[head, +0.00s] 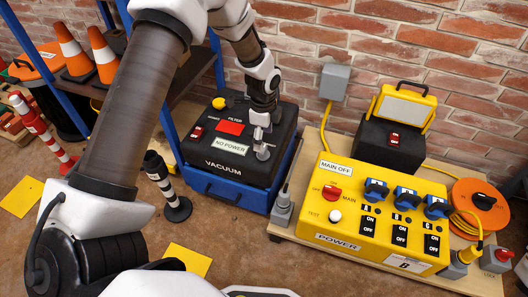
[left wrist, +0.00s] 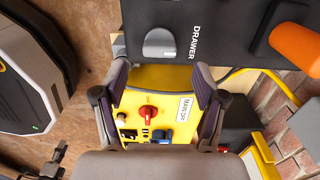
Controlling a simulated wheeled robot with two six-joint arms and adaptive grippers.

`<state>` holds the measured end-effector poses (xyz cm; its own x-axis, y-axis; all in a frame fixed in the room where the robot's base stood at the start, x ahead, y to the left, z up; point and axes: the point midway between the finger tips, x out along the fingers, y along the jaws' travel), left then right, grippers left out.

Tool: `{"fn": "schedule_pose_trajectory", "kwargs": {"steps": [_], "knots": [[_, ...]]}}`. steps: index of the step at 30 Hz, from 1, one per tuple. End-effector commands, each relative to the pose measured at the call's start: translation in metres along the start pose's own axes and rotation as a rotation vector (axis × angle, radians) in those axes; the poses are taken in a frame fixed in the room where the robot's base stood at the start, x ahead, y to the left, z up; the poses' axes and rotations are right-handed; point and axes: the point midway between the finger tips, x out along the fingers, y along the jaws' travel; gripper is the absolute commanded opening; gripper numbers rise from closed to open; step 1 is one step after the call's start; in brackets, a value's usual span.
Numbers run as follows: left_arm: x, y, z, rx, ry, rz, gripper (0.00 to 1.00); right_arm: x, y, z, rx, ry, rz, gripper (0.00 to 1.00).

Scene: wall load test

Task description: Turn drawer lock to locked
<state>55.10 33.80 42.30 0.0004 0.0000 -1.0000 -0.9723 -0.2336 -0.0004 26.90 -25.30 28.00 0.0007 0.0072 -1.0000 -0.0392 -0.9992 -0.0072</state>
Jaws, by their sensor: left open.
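The drawer lock shows in the left wrist view as a grey rounded knob (left wrist: 160,42) on a black surface, beside the word DRAWER. In the head view a grey knob (head: 262,153) stands at the right side of the black vacuum top (head: 222,168). My left gripper (head: 262,127) points down just above this knob. In the left wrist view my left gripper (left wrist: 161,72) is open and empty, its two fingers wide apart below the knob in the picture. I cannot tell which way the lock is turned. My right gripper is not in view.
A yellow power box (head: 345,222) with a red switch and blue plugs stands right of the vacuum. Blue posts (head: 222,65) rise behind it. An orange cylindrical part (left wrist: 297,48) is near the knob.

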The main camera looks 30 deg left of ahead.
Motion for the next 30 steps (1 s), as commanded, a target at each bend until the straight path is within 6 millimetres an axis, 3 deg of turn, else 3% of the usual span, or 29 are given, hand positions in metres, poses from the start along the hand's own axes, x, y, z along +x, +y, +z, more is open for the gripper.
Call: {"fn": "schedule_pose_trajectory", "kwargs": {"steps": [1, 6, 15, 17, 20, 21, 30], "knots": [[0.017, 0.001, 0.000, 0.000, -0.001, 0.002, 0.71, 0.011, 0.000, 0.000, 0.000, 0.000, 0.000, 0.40], [0.047, 0.000, 0.000, 0.000, -0.001, 0.001, 0.71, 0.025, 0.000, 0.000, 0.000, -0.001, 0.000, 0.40], [0.052, 0.000, 0.000, 0.000, 0.000, 0.000, 0.71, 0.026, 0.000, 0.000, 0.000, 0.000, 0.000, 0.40], [0.052, 0.000, 0.000, 0.000, 0.000, 0.000, 0.53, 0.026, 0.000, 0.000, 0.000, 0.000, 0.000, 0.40], [0.052, 0.000, 0.000, 0.000, 0.000, 0.000, 0.18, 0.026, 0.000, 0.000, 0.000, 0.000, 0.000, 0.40], [0.052, 0.000, 0.000, 0.000, 0.000, 0.000, 0.11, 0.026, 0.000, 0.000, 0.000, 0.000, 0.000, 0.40], [0.051, 0.001, 0.000, -0.013, 0.000, 0.001, 0.11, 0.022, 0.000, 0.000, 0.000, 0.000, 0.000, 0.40]]}}
